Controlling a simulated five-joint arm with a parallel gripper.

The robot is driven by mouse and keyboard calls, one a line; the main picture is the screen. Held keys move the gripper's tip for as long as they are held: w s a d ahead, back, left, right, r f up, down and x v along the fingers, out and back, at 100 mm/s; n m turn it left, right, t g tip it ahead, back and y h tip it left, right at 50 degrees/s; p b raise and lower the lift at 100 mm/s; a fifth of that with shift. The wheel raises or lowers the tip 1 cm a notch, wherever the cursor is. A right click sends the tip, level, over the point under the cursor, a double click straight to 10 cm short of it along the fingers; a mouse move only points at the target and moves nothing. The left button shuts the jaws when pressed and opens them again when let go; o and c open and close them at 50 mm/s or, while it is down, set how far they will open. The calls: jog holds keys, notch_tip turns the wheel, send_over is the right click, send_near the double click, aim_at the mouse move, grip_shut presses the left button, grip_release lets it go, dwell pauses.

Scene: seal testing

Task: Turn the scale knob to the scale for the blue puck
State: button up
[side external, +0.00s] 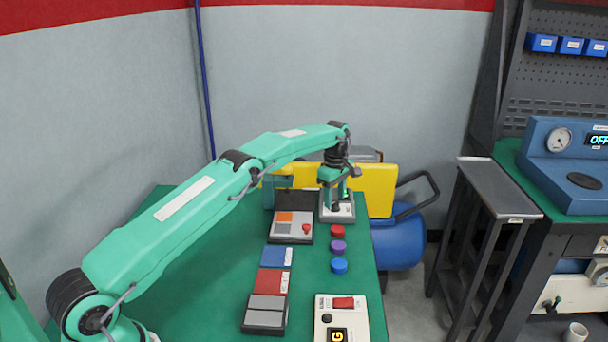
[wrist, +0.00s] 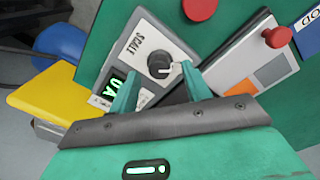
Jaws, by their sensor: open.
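The scale box (side external: 349,216) is a light grey unit at the far end of the green table. In the wrist view the box (wrist: 136,43) bears the word SCALE, a round black scale knob (wrist: 159,63) and a small green-lit display (wrist: 113,88). The knob has a pale mark on its right side. My gripper (side external: 338,196) points down over the box, its fingers apart. In the wrist view my gripper (wrist: 160,72) has one finger on each side of the knob; I cannot tell whether they touch it. The blue puck (side external: 339,266) is nearest in a row of three.
A purple puck (side external: 338,247) and red puck (side external: 337,231) lie between box and blue puck. A grey unit with a red knob (side external: 305,229) stands left of them. Colored panels (side external: 271,281) and a G-display box (side external: 338,301) are nearer. A yellow case (side external: 381,190) stands behind.

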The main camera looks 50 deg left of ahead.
jog(key=shift+f, duration=0.65)
jog(key=shift+c, duration=0.2)
jog(key=c, duration=1)
jog(key=shift+o, duration=0.3)
